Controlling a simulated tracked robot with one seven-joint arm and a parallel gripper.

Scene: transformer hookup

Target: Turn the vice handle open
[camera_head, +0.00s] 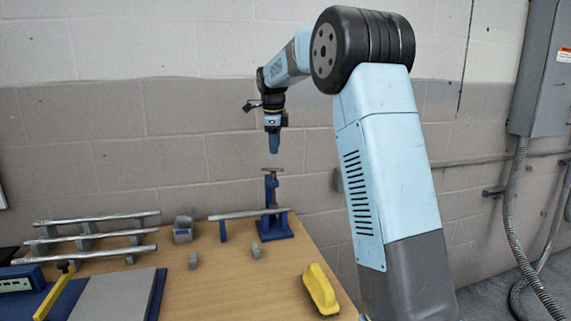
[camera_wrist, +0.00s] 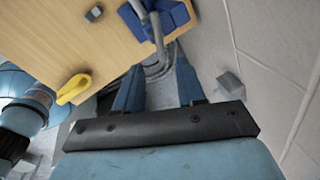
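The blue vice (camera_head: 275,230) stands near the far right corner of the wooden table, with a metal pipe (camera_head: 240,214) lying through it. Its grey T-shaped handle (camera_head: 272,169) is on top, with the crossbar roughly level. The blue vice (camera_wrist: 178,14) shows beyond the fingertips there.
A yellow object (camera_head: 320,289) lies at the table's right edge. Several pipes lie on a rack (camera_head: 90,238) at the left, and small grey blocks (camera_head: 193,260) sit mid-table. A block wall (camera_head: 130,150) stands behind; a grey cabinet (camera_head: 542,70) hangs at the right.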

